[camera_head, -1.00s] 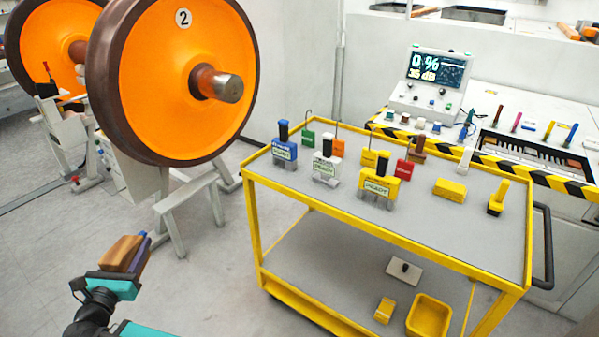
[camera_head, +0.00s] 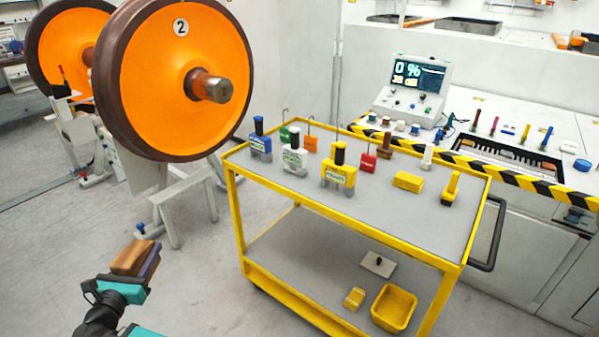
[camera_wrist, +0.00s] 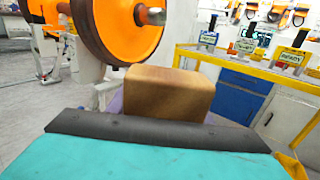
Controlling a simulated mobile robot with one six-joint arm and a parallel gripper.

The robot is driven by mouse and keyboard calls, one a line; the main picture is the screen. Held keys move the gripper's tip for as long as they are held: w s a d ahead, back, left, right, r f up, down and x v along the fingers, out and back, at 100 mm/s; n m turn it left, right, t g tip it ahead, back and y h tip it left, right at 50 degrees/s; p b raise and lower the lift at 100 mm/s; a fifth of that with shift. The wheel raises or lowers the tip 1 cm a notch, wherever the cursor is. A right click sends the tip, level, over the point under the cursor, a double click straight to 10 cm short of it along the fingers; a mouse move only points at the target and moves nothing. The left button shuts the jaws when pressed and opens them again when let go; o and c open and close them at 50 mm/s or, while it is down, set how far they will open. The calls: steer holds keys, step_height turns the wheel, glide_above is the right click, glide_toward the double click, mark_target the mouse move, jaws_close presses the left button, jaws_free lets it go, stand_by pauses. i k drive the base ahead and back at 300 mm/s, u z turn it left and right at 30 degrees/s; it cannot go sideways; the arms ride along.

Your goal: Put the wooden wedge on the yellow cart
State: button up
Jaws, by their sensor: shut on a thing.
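The wooden wedge (camera_head: 131,257) is a brown block held in my gripper (camera_head: 138,268) at the lower left of the head view. In the wrist view the wedge (camera_wrist: 168,92) stands up beyond the dark jaw edge, and my gripper is shut on it. The jaw's far side is mostly hidden. The yellow cart (camera_head: 234,205) stands to the right of my gripper, with a grey top and a lower shelf. The wedge is apart from the cart, in front of and left of it.
On the cart top are several labelled tools, a yellow block (camera_head: 408,181) and a yellow-handled tool (camera_head: 451,188). The cart's right front top is clear. A yellow bin (camera_head: 393,308) sits on the lower shelf. An orange wheelset (camera_head: 160,80) and a grey stand (camera_head: 180,205) are left of the cart.

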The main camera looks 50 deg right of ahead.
mark_target(409, 215)
steer(key=k, duration=1.15)
